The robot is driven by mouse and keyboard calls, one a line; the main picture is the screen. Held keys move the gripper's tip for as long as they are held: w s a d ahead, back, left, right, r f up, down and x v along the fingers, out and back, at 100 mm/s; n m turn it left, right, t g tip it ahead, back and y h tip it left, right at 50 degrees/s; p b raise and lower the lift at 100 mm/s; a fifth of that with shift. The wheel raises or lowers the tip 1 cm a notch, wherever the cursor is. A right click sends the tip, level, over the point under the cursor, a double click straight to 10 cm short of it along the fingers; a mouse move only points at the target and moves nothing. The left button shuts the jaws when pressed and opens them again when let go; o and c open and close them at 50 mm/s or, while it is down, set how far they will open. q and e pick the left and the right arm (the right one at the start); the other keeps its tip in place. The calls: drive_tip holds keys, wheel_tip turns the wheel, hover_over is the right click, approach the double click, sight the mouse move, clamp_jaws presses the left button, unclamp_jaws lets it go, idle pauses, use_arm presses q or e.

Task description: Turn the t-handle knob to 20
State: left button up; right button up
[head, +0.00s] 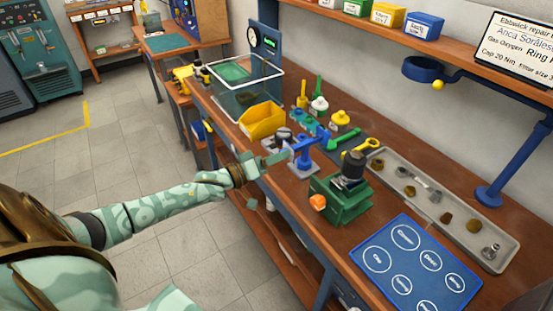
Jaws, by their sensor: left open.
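My left gripper (280,157) is open over the front edge of the workbench, its tip close to a small blue stand (303,152). Its tip overlaps the stand in the picture, and I cannot tell whether they touch. A small grey and black part (283,135) sits just behind the tip. A green vise-like fixture (342,203) with an orange knob (317,202) holds a dark round-topped part (353,163) upright, right of the gripper. I cannot make out for certain which part is the t-handle knob, and no scale marks are readable. My right gripper is not in view.
A yellow bin (262,121) and a clear-walled tub (230,98) stand left of the blue stand. A grey tray (467,233) of small parts lies along the back. A blue mat (378,258) with circles lies at the front right. A blue post (510,165) rises at right.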

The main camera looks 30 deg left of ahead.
use_arm(q)
drive_tip(key=shift+w+d, duration=0.1)
drive_tip(key=shift+w, duration=0.05)
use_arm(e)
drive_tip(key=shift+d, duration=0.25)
use_arm(q)
drive_tip(key=c, duration=1)
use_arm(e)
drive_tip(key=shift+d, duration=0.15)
use_arm(q)
drive_tip(key=shift+m, duration=0.4)
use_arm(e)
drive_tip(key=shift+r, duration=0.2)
use_arm(q)
drive_tip(key=m+p, duration=0.2)
drive_tip(key=m, duration=1.5)
drive_tip(key=shift+p, duration=0.4)
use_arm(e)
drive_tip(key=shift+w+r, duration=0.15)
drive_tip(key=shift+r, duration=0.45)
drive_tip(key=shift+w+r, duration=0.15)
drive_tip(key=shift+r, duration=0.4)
use_arm(q)
drive_tip(key=o, duration=1)
